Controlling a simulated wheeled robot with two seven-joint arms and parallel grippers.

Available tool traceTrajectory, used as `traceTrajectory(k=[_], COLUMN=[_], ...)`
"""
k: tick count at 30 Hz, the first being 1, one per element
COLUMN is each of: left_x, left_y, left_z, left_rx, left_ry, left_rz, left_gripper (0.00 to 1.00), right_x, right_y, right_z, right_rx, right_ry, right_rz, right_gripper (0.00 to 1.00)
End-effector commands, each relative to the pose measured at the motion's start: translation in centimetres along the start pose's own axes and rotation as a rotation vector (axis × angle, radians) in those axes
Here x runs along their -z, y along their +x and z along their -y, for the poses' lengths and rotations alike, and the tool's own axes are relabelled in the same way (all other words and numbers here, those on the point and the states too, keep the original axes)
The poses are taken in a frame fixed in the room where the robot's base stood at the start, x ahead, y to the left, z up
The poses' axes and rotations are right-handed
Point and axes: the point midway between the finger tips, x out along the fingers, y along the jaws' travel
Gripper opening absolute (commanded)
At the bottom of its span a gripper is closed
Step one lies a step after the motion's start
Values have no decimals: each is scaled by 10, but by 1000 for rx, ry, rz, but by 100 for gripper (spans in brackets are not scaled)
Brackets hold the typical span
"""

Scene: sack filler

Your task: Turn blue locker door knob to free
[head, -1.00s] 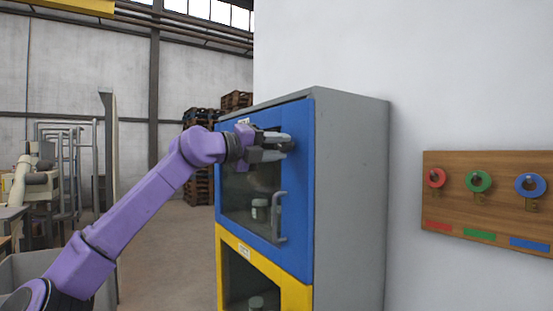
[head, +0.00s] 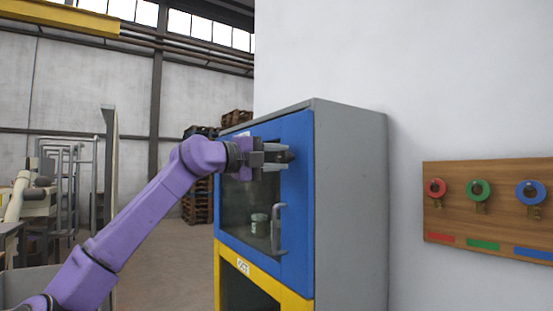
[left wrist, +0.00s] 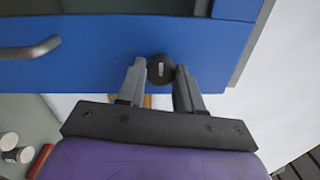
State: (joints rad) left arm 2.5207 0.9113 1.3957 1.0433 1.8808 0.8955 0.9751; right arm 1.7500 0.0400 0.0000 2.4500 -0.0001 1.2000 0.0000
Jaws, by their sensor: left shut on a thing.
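The blue locker door (head: 297,205) is on the upper part of a grey cabinet and looks shut. Its knob (left wrist: 160,69) is dark and round with a pale mark, which stands upright in the left wrist view. In the head view the knob (head: 290,157) shows at the fingertips, near the door's upper right. My left gripper (head: 284,157) is shut on the knob. In the left wrist view its fingers (left wrist: 160,75) lie on either side of the knob. My right gripper is not in view.
A grey bar handle (head: 278,228) stands out below the knob. A yellow door (head: 262,285) is beneath the blue one. A wooden board (head: 500,205) with red, green and blue ring tags hangs on the right wall. Pallets (head: 197,195) are stacked behind.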

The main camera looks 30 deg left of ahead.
Motion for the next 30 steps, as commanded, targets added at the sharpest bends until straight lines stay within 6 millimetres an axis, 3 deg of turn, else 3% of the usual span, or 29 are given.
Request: traceTrajectory(k=[3,4,6,14,17,25,30], left_x=[0,0,0,0,0,0,0], left_y=[0,0,0,-1,-10,-72,-99], left_z=[0,0,0,0,-2,-4,-2], left_rx=[-1,0,0,0,3,5,1], left_ry=[-1,-1,-1,0,1,1,0], left_rz=[-1,-1,0,0,1,1,0], left_gripper=[5,45,61,61,61,61,61], right_x=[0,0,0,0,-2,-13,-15], right_y=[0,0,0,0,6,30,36], right_z=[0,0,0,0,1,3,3], right_rx=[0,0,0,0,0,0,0], right_ry=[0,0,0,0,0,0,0], right_rz=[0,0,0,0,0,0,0], right_gripper=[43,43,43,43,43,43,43])
